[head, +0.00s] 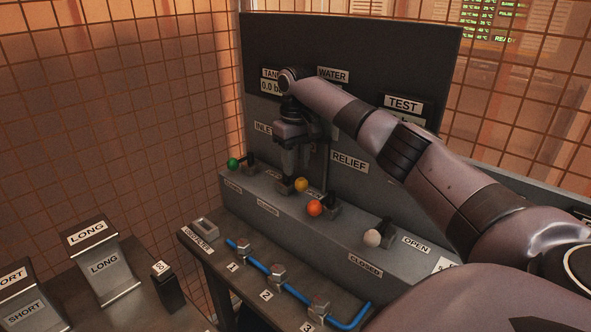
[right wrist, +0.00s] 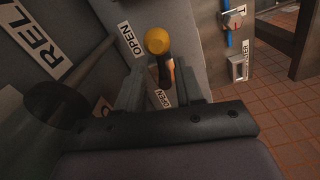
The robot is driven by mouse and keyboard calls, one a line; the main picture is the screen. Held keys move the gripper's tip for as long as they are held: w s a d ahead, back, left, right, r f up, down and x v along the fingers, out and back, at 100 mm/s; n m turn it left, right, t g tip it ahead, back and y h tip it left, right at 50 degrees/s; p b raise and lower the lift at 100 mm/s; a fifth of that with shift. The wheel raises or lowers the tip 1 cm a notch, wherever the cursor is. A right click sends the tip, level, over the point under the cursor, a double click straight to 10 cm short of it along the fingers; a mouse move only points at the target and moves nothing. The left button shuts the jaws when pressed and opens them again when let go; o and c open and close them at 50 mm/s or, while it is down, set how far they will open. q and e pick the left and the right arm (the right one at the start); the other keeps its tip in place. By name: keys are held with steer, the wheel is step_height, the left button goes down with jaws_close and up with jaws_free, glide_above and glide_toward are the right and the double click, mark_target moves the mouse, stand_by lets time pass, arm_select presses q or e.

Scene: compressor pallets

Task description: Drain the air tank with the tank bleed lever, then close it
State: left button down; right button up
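A row of valve levers stands on the grey ledge of the panel: green knob (head: 233,164), yellow knob (head: 301,184), orange knob (head: 314,207) and white knob (head: 372,238). No readable label names the bleed lever. My right gripper (head: 290,178) points down at the yellow-knobbed lever. In the right wrist view, the yellow knob (right wrist: 157,40) lies just beyond the fingertips (right wrist: 161,84), its dark stem roughly between them. The fingers are apart, with visible gaps beside the stem. The tank display (head: 271,87) shows 0.0, partly covered by my wrist. My left gripper is out of view.
OPEN (head: 416,244) and CLOSED (head: 366,266) labels mark the ledge. A blue hose (head: 259,267) with several numbered fittings runs along the lower bench. LONG (head: 104,262) and SHORT (head: 25,300) blocks stand at left. A mesh fence (head: 120,120) closes the back.

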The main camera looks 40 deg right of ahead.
mark_target(294, 180)
steer(key=shift+f, duration=1.45)
jaws_close()
steer(key=shift+w+f, duration=0.1)
